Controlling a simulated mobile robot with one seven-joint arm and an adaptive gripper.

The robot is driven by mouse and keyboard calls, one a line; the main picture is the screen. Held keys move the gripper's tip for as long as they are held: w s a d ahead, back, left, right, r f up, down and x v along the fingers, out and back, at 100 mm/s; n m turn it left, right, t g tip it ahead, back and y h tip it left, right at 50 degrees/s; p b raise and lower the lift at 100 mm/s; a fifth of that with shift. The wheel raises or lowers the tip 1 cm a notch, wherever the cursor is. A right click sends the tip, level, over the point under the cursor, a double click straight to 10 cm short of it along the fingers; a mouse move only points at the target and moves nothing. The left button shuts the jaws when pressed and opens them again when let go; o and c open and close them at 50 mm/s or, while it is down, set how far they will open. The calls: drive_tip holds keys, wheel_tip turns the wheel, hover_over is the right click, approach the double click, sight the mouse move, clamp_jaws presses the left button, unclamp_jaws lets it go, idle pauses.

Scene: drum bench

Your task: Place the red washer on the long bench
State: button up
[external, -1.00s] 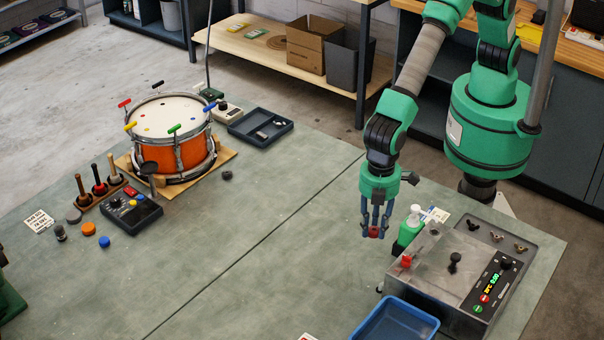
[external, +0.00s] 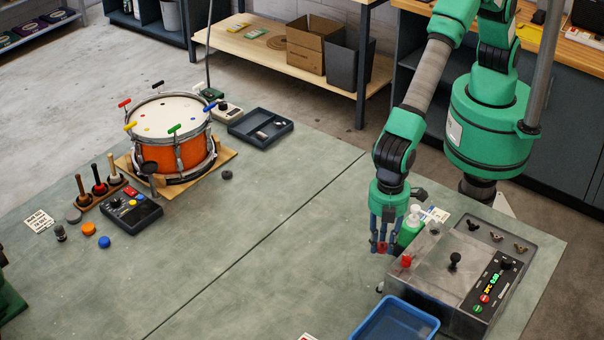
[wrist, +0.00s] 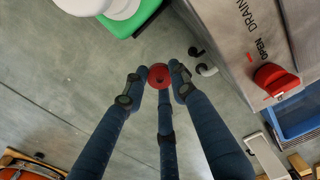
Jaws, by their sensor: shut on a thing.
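The red washer (wrist: 159,76) is a small red disc with a dark centre hole. My gripper (wrist: 158,84) is shut on it with its blue-grey fingers around it. In the external view my gripper (external: 381,246) points down, with the red washer (external: 381,247) between the fingertips, just left of the steel tank. The long bench (external: 270,250) is the large grey-green top below; it fills the background of the wrist view too. The washer looks held above the bench top; the exact gap cannot be told.
The steel tank (external: 427,280) with a red valve knob (wrist: 270,76) stands right of my gripper. A blue tray (external: 394,322) lies in front. An orange drum (external: 175,150) stands far left. The bench middle is clear.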

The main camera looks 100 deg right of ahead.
sight(379, 266)
drive_tip(key=shift+f, duration=1.25)
drive_tip(key=shift+f+b, duration=0.3)
drive_tip(key=shift+f, duration=1.55)
drive_tip(key=shift+f, duration=0.15)
drive_tip(key=o, duration=0.7)
wheel_tip(379, 266, up, 12)
drive_tip(key=shift+r+p, duration=0.15)
drive_tip(key=shift+p, duration=0.55)
